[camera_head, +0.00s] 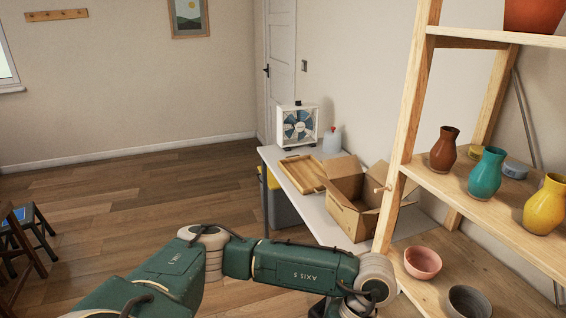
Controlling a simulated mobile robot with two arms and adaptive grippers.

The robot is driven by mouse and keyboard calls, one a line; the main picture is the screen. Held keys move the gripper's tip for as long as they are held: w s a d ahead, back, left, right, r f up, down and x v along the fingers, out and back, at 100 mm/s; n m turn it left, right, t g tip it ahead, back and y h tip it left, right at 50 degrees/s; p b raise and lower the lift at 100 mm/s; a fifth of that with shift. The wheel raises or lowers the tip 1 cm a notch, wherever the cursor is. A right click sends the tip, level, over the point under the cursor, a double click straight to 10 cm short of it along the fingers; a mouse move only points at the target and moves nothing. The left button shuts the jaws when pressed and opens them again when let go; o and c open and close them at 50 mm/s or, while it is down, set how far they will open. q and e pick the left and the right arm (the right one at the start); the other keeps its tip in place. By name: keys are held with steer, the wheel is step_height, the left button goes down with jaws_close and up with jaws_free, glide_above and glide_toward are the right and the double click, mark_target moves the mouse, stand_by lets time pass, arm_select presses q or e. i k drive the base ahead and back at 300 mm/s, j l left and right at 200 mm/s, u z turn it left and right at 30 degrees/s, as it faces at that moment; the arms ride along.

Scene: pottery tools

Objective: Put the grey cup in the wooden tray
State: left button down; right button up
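The grey cup (469,302) stands on the lower wooden shelf at the bottom right, cut off by the picture's lower edge. The wooden tray (301,172) lies on the white table further back and looks empty. My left arm reaches in from the bottom left towards the shelf, its wrist at the bottom edge left of the cup. My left gripper is out of the picture below. My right arm and gripper are not in view.
An open cardboard box (352,205) stands beside the tray. A fan (298,125) and a jug (332,139) are behind it. A pink bowl (422,262) is near the cup. Vases, including a teal one (486,174), stand on the shelf above. A wooden upright (408,130) separates shelf and table.

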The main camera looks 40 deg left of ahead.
mark_target(310, 177)
steer(key=i+j, duration=0.25)
steer(key=j, duration=0.2)
steer(key=i+j, duration=0.25)
steer(key=j, duration=0.2)
steer(key=i+j+u, duration=0.1)
steer(key=i+j, duration=0.15)
steer(key=j, duration=0.2)
steer(key=i+j, duration=0.3)
steer(key=j, duration=0.15)
steer(key=i+j, duration=0.25)
steer(key=j, duration=0.2)
steer(key=i+j+u, duration=0.1)
steer(key=i, duration=0.25)
steer(key=j, duration=0.1)
